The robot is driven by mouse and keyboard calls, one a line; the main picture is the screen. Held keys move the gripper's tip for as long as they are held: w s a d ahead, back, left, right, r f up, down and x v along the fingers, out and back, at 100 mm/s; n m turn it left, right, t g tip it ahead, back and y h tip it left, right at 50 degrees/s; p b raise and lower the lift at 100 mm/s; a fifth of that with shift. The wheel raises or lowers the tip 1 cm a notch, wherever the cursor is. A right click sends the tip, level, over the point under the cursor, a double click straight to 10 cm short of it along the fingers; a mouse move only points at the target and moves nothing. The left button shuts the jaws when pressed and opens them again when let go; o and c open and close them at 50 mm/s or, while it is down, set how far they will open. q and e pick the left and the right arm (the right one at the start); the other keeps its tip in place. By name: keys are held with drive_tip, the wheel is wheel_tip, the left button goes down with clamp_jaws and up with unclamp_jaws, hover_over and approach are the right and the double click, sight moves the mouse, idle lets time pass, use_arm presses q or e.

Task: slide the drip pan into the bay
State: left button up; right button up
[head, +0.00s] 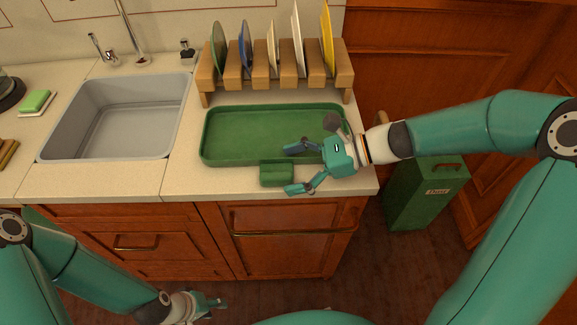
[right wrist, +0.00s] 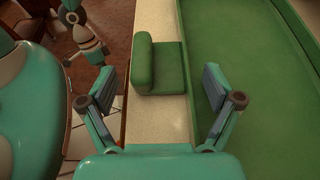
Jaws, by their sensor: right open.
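The green drip pan (head: 240,138) lies flat and empty on the pale counter, in front of the plate rack (head: 273,93). Its blocky green handle (head: 276,173) sticks out from its near side over the counter's front strip. In the right wrist view the handle (right wrist: 158,68) lies ahead between the open fingers, and the pan floor (right wrist: 235,80) is at right. My right gripper (head: 297,169) is open and empty, above the pan's near right part beside the handle. My left gripper (head: 214,303) is low in front of the cabinet; its jaws are unclear.
The wooden rack holds several upright plates behind the pan. A grey sink (head: 120,118) is at left, with a tap (head: 140,55) behind it and a green sponge (head: 35,101) beside it. A green bin (head: 425,192) stands on the floor at right.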

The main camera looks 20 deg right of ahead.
drive_tip(key=v, duration=1.2)
drive_tip(key=shift+d+f, duration=0.1)
